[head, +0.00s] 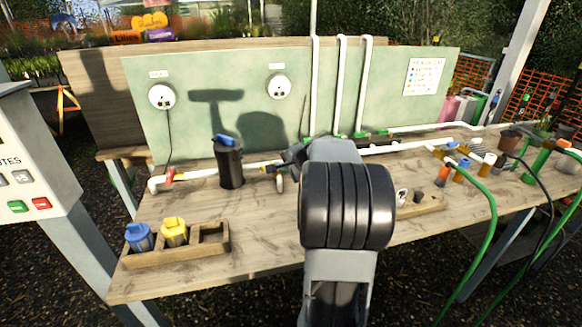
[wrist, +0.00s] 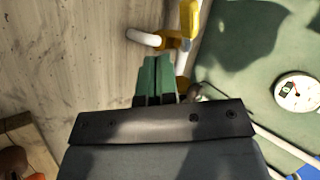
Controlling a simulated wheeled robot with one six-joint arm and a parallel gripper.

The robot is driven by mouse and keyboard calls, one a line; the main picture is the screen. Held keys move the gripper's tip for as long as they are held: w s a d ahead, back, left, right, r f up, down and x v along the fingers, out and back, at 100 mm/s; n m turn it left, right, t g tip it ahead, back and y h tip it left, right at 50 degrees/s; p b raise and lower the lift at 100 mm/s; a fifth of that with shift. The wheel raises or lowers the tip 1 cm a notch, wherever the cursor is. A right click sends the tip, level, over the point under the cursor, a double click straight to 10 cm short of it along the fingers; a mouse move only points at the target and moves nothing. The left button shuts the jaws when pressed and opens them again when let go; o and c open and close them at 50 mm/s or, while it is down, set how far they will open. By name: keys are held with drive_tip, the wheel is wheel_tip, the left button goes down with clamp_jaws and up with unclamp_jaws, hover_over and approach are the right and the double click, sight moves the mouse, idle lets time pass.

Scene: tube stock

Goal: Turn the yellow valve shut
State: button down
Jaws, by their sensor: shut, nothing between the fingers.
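The yellow valve (wrist: 174,43) shows in the wrist view as a yellow fitting on a white pipe, with a longer yellow piece rising above it. It lies just beyond the tips of my gripper (wrist: 159,62). The green fingers are together and empty, close to the valve; I cannot tell whether they touch it. In the head view a small yellow part (head: 269,168) shows on the pipe beside the dark end of my gripper (head: 290,158). My arm hides much of this area, and the handle's angle is unclear.
A black canister with a blue top (head: 230,166) stands left of my gripper, and a red valve (head: 172,175) sits farther left. A wooden tray (head: 213,250) holds blue and yellow items at the front left. Round gauges (head: 278,87) hang on the green panel.

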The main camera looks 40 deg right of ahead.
drive_tip(key=w+f+p, duration=0.1)
drive_tip(key=w+f, duration=0.1)
drive_tip(key=w, duration=0.4)
drive_tip(key=shift+w+a+f, duration=0.2)
drive_tip(key=shift+w+f, duration=0.05)
drive_tip(key=shift+w, duration=0.15)
